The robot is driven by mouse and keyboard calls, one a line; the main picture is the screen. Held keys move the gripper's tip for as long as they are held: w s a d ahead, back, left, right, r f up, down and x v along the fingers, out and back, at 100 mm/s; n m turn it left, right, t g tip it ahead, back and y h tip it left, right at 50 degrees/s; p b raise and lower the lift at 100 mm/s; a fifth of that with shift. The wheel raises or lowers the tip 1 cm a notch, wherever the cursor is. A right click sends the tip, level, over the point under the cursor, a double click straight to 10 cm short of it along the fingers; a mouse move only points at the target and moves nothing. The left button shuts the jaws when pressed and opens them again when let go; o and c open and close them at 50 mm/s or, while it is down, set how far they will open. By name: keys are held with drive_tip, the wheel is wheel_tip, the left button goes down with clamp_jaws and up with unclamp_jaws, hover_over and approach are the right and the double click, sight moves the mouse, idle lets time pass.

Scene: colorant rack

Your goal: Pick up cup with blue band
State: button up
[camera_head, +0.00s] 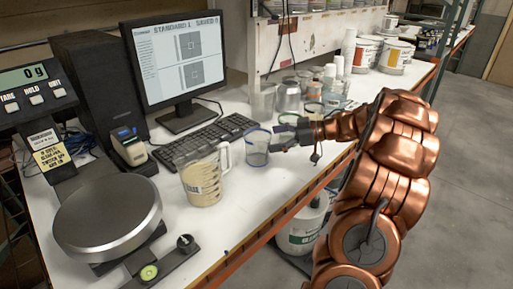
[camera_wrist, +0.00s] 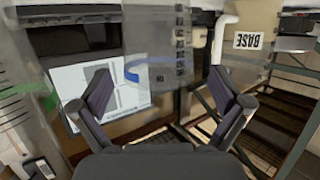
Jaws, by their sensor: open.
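The cup with the blue band (camera_head: 257,158) is clear and stands upright on the white bench, just right of the measuring jug, in the head view. Its blue band (camera_wrist: 132,72) shows between my fingers in the wrist view, its clear wall blending into the background. My gripper (camera_head: 279,138) reaches in from the right, with its fingertips close beside the cup. In the wrist view my gripper (camera_wrist: 160,82) has its two dark fingers spread wide with nothing gripped. I cannot tell whether a finger touches the cup.
The measuring jug (camera_head: 204,182) of pale liquid stands close left of the cup. The keyboard (camera_head: 207,137) lies behind it. Several clear cups and a grey container (camera_head: 288,97) stand farther back. A round scale plate (camera_head: 108,216) is at front left. The bench's front edge (camera_head: 268,228) is clear.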

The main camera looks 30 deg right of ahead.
sight(258, 139)
drive_tip(key=shift+p+x, duration=0.45)
drive_tip(key=shift+x, duration=2.25)
drive_tip(key=shift+w+r, duration=0.1)
drive_tip(key=shift+c, duration=0.4)
drive_tip(key=c, duration=0.5)
drive_tip(key=shift+r, duration=0.15)
